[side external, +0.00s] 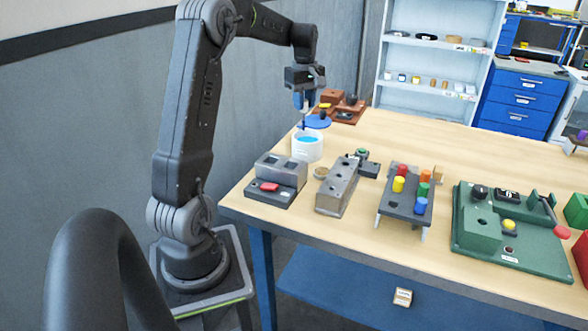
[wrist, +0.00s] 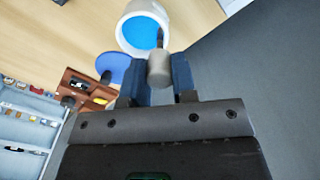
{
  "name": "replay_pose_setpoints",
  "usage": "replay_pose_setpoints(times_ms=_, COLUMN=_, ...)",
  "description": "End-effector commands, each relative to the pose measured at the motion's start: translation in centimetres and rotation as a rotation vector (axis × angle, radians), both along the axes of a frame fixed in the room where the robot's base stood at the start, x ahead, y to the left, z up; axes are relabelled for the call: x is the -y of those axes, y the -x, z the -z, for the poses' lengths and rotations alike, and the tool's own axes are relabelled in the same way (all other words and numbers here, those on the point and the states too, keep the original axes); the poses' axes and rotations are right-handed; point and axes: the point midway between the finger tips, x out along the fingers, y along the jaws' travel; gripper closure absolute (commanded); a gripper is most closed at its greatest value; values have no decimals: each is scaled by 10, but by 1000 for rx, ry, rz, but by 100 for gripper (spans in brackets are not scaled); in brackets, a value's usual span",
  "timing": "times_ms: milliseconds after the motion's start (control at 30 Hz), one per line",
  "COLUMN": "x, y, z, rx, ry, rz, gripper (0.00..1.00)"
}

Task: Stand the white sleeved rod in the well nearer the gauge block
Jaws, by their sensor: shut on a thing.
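My gripper (side external: 304,102) has blue fingers and is above the white tub (side external: 307,150) that holds something blue. In the wrist view the fingers (wrist: 158,85) are closed around a pale cylindrical piece (wrist: 159,68) with a thin dark tip pointing at the tub (wrist: 127,36). It looks like the sleeved rod, its far part partly hidden. In the side view a dark tip (side external: 303,124) hangs below the fingers, over the tub. A grey block (side external: 262,193) has two dark recesses in its top and a red piece in front. I cannot tell which thing is the gauge block.
A long metal block (side external: 330,200) with holes stands right of the grey block. A rack (side external: 395,208) with coloured cylinders and a green board (side external: 480,240) are farther right. A blue disc (side external: 320,122) and brown fixture (side external: 345,112) are behind the tub. The table's back right is clear.

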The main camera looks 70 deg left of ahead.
Motion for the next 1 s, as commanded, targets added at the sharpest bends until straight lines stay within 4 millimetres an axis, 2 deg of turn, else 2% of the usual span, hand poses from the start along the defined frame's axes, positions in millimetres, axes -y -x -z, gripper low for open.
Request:
replay_pose_setpoints(times_ms=33, x=14, y=10, z=-2, rx=1, ry=-1, rz=-1, gripper=98)
replay_pose_setpoints(times_ms=200, x=51, y=40, z=1, rx=1, ry=-1, rz=-12, gripper=98)
replay_pose_setpoints(times_ms=400, x=79, y=64, z=7, rx=0, ry=0, rz=-19, gripper=98)
replay_pose_setpoints(times_ms=533, x=86, y=69, z=15, rx=-2, ry=1, rz=-21, gripper=98)
replay_pose_setpoints(times_ms=800, x=87, y=70, z=62, rx=-3, ry=3, rz=-22, gripper=98)
replay_pose_setpoints(times_ms=1000, x=86, y=70, z=82, rx=-3, ry=3, rz=-22, gripper=98)
